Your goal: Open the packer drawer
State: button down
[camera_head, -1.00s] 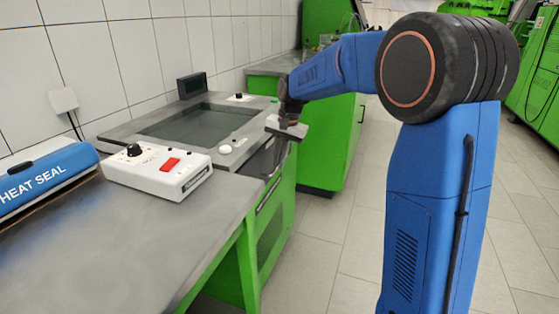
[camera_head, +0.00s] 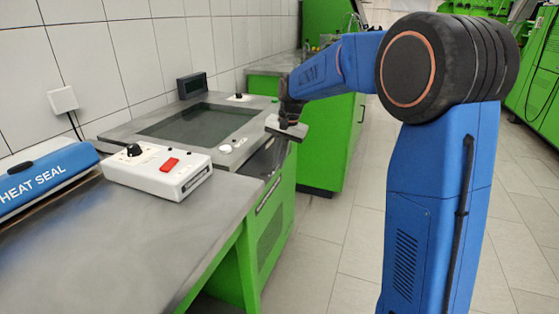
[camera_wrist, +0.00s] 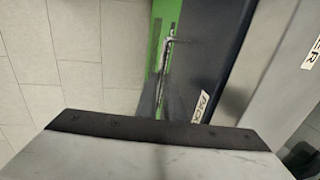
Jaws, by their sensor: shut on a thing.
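My gripper (camera_wrist: 168,98) is shut on the handle; the fingers are dark and partly hidden behind the pale gripper body, so the exact contact is not clear. In the head view, my gripper (camera_head: 277,150) is at the right front edge of the grey-topped packer bench (camera_head: 125,138), pointing down.
A white control box (camera_head: 157,170) with a red switch and a blue heat sealer (camera_head: 40,178) stand on the near grey table (camera_head: 110,240). A green cabinet (camera_head: 335,150) stands behind my gripper. Tiled floor (camera_head: 325,245) is clear right of the bench.

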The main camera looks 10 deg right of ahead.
jog(key=shift+d, duration=0.1)
jog(key=s+d, duration=0.9)
jog(key=d, duration=0.4)
jog(key=s+d, duration=1)
jog(key=d, duration=0.2)
jog(key=shift+d, duration=0.35)
jog(key=c, duration=1.9)
grip_release()
jog(key=shift+w, duration=0.1)
jog(key=shift+r, duration=0.1)
notch_tip(320, 180, up, 17)
jog(key=s+d, duration=0.2)
jog(key=shift+d, duration=0.35)
